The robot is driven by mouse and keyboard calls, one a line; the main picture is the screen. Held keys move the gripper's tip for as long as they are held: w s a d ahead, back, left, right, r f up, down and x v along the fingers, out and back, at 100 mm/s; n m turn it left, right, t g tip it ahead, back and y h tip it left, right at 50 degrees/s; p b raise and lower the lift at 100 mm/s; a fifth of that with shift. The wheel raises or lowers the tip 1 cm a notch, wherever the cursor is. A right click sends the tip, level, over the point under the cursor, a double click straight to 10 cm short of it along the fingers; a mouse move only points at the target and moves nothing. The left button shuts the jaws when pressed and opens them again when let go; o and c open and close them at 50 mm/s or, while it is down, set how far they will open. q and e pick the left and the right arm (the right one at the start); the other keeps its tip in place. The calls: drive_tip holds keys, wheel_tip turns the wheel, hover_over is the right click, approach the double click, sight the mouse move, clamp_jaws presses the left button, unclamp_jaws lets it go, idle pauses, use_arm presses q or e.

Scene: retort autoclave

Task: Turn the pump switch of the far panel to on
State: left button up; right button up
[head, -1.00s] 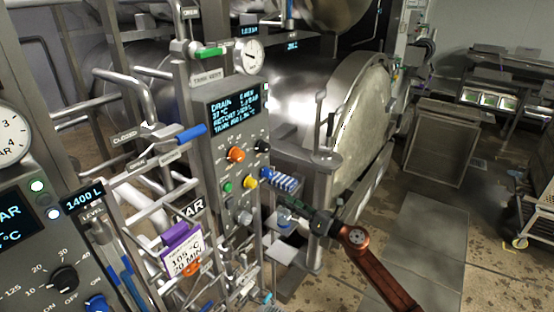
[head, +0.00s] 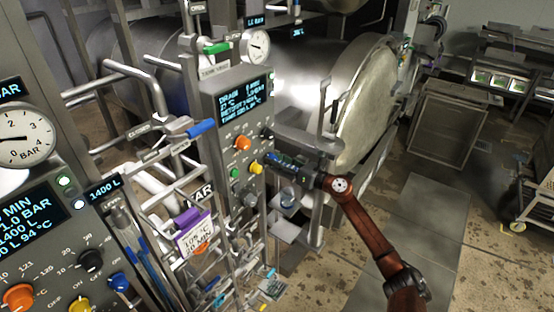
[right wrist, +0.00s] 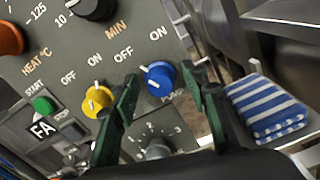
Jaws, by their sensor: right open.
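The far panel (head: 226,150) stands upright in the middle of the head view, with a lit screen and coloured knobs. Its blue pump switch (right wrist: 158,78) shows in the right wrist view, with OFF at its upper left and ON above it. Its pale mark appears to lean towards OFF. My right gripper (right wrist: 161,76) is open, its green fingers on either side of the blue knob; I cannot tell whether they touch it. My left gripper is out of view.
A yellow knob (right wrist: 97,100) sits close by my left-hand finger. A grey dial (right wrist: 157,147) lies below the switch. A blue-striped cloth (right wrist: 265,105) is just right of the gripper. The near panel (head: 50,250) and pipes fill the left.

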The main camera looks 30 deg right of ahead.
drive_tip(key=shift+c, duration=0.2)
clamp_jaws()
idle(0.4)
drive_tip(key=m+p, duration=0.2)
drive_tip(key=m, duration=0.1)
drive_tip(key=shift+r, duration=0.1)
drive_tip(key=m+p, duration=0.2)
drive_tip(key=m, duration=0.1)
drive_tip(key=shift+w+m+p, duration=0.1)
drive_tip(key=shift+m+p, duration=0.2)
drive_tip(key=shift+m, duration=0.1)
drive_tip(key=m+p, duration=0.3)
drive_tip(key=m, duration=0.1)
drive_tip(key=shift+d+m, duration=0.1)
drive_tip(key=shift+m, duration=0.3)
drive_tip(key=shift+f+m, duration=0.2)
drive_tip(key=shift+m, duration=0.1)
